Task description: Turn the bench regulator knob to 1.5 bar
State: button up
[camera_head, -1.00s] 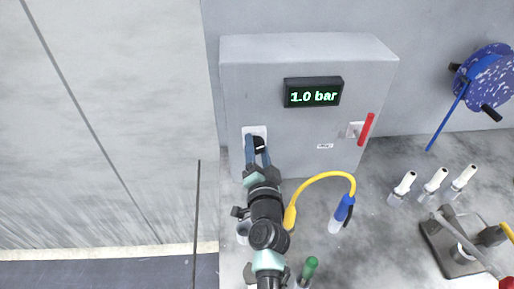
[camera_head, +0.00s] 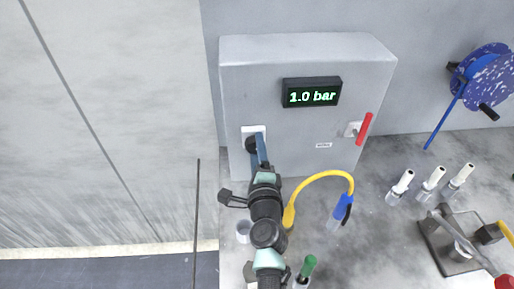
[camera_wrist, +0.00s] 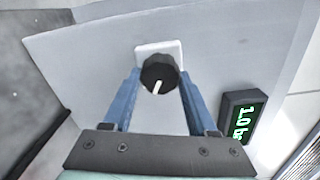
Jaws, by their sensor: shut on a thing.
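The regulator knob (camera_wrist: 159,74) is black with a white pointer line, on a white plate (camera_wrist: 172,48) on the front of a grey box (camera_head: 290,120). My gripper (camera_wrist: 158,84) has its two blue fingers on either side of the knob and is shut on it. In the head view my gripper (camera_head: 259,148) reaches up to the knob (camera_head: 251,144), which the fingers partly hide. The display (camera_head: 312,92) on the box reads 1.0 bar. It also shows sideways in the wrist view (camera_wrist: 242,117).
A red-handled lever (camera_head: 364,129) is on the box's right side. A yellow hose (camera_head: 325,176) with a blue end, a green-capped bottle (camera_head: 308,268) and several white-tipped bottles (camera_head: 402,184) stand on the bench. A blue reel (camera_head: 487,78) hangs at the right.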

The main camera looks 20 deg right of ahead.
jog(key=shift+f+m, duration=0.15)
jog(key=shift+m, duration=1.95)
jog(key=o, duration=1.4)
jog(key=shift+c, duration=0.2)
jog(key=p+v, duration=0.2)
jog(key=v, duration=1.1)
jog(key=shift+p, duration=0.3)
